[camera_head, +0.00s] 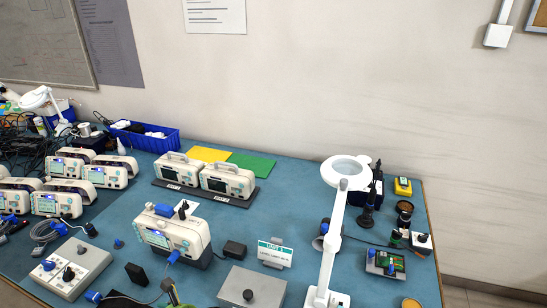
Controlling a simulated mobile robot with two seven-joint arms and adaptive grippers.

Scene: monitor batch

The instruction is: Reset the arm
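Neither my left nor my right gripper shows in the head view, and no part of my arms can be made out for sure. A white and grey monitor (172,236) with a lit screen stands on the blue bench mat near the front, with a blue plug and cable at its lower right. Two similar monitors (183,172) (227,181) stand side by side on a dark base farther back. Several more monitors (106,172) stand in rows at the left.
A white magnifier lamp (347,172) rises at the right. A blue bin (146,137) and yellow and green sheets (250,164) lie behind. The mat right of the paired monitors is clear.

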